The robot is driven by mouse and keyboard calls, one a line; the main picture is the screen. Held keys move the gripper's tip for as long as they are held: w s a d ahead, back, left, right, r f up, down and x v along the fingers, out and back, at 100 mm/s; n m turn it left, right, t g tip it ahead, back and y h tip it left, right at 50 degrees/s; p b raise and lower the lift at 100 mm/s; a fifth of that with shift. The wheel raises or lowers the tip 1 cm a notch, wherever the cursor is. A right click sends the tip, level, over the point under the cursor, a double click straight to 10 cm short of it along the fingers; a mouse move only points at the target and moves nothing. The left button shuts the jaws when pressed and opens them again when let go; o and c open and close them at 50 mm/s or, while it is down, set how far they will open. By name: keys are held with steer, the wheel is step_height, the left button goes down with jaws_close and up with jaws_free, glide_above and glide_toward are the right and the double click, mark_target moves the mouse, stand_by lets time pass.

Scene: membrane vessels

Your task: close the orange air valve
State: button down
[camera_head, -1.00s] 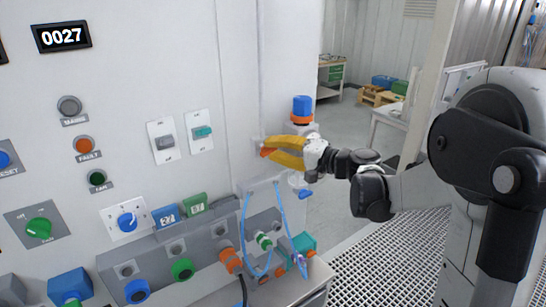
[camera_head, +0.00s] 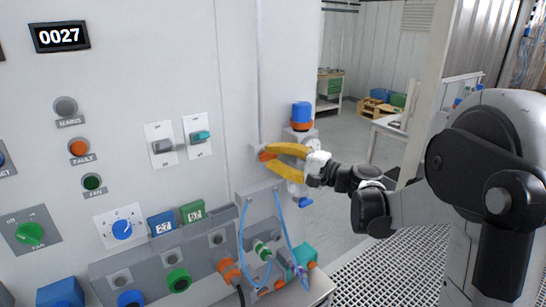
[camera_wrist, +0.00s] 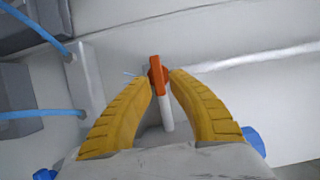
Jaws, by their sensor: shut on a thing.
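The orange air valve handle (camera_wrist: 157,77) shows in the wrist view between the tips of my yellow fingers, with a white pipe-like part (camera_wrist: 166,113) below it. My gripper (camera_wrist: 160,84) is shut on the handle, one finger on each side. In the head view my gripper (camera_head: 268,155) is at the panel's right edge, and a bit of the orange valve (camera_head: 264,156) shows at its fingertips. The fingers hide most of the valve there, and I cannot tell its exact angle to the pipe.
A blue-and-orange capped unit (camera_head: 301,115) stands just behind my gripper. Blue hoses (camera_head: 284,228) hang below it, near orange and green fittings. The panel (camera_head: 232,100) with switches and knobs lies to the left. Open floor and a bench (camera_head: 396,130) are to the right.

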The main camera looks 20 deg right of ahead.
steer(key=c, duration=1.6)
jaws_free()
steer(key=shift+r, duration=0.1)
steer(key=shift+o, duration=0.6)
steer(key=shift+w+a, duration=0.15)
steer(key=shift+a, duration=0.05)
steer(key=shift+d, duration=0.15)
steer(key=v, duration=1.2)
